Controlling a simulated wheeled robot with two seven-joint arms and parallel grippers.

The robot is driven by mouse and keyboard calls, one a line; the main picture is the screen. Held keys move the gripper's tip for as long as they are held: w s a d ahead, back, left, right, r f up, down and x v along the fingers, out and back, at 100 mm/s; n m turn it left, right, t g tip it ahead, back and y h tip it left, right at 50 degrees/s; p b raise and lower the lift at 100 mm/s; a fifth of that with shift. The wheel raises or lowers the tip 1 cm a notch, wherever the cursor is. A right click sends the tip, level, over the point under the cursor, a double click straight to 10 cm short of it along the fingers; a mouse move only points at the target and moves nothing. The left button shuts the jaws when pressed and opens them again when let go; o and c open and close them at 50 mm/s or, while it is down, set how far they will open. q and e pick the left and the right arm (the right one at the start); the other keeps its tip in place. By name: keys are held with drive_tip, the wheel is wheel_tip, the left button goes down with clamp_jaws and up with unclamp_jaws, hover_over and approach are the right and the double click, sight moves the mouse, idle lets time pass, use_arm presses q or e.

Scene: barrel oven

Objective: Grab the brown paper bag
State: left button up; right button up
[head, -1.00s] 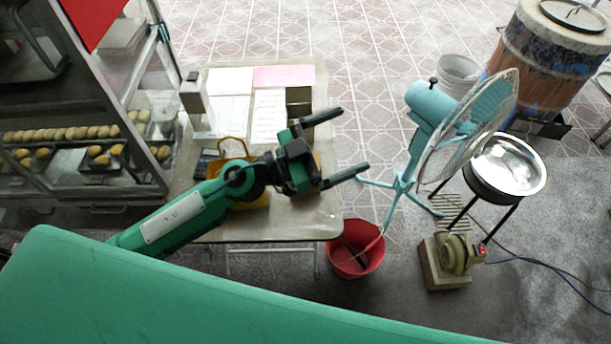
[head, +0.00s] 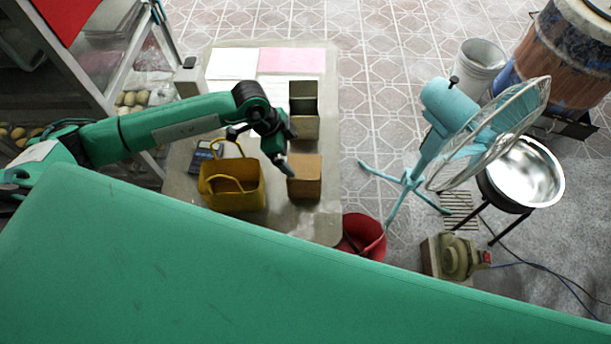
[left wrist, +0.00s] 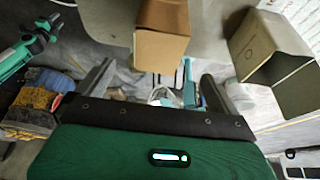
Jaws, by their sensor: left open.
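The brown paper bag (head: 305,177) looks like an upright, box-shaped bag. It stands on the table (head: 320,215), to the right of the yellow bag. In the left wrist view the brown bag (left wrist: 162,45) is just beyond the fingers, near the top centre. My left gripper (head: 258,150) is open and empty above the table, up and left of the brown bag. Its two dark fingers also show in the left wrist view (left wrist: 156,85), with the bag not between them. A green arm with a dark end, likely my right one (left wrist: 38,38), shows small at the left of that view.
A yellow bag with handles (head: 232,185) stands close left of the brown bag. An open-topped box (head: 303,110) stands behind it. Papers (head: 290,62) lie at the back. A calculator (head: 205,150), red bucket (head: 365,237) and teal fan (head: 445,105) are nearby.

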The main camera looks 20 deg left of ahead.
sight(302, 166)
use_arm(q)
drive_tip(key=x, duration=0.3)
drive_tip(key=shift+w+d, duration=0.1)
drive_tip(key=shift+d, duration=0.05)
drive_tip(key=p+x, duration=0.2)
drive_tip(key=shift+d+f, duration=0.2)
drive_tip(key=shift+f, duration=0.2)
drive_tip(key=p+x, duration=0.1)
drive_tip(key=x, duration=0.2)
drive_tip(key=shift+f, duration=0.2)
drive_tip(key=shift+d+f, duration=0.1)
drive_tip(key=shift+f, duration=0.2)
drive_tip(key=c, duration=1.3)
use_arm(e)
wheel_tip(302, 166, up, 3)
drive_tip(key=shift+s+r, duration=0.1)
drive_tip(key=shift+r, duration=0.1)
use_arm(q)
drive_tip(key=shift+r, duration=0.1)
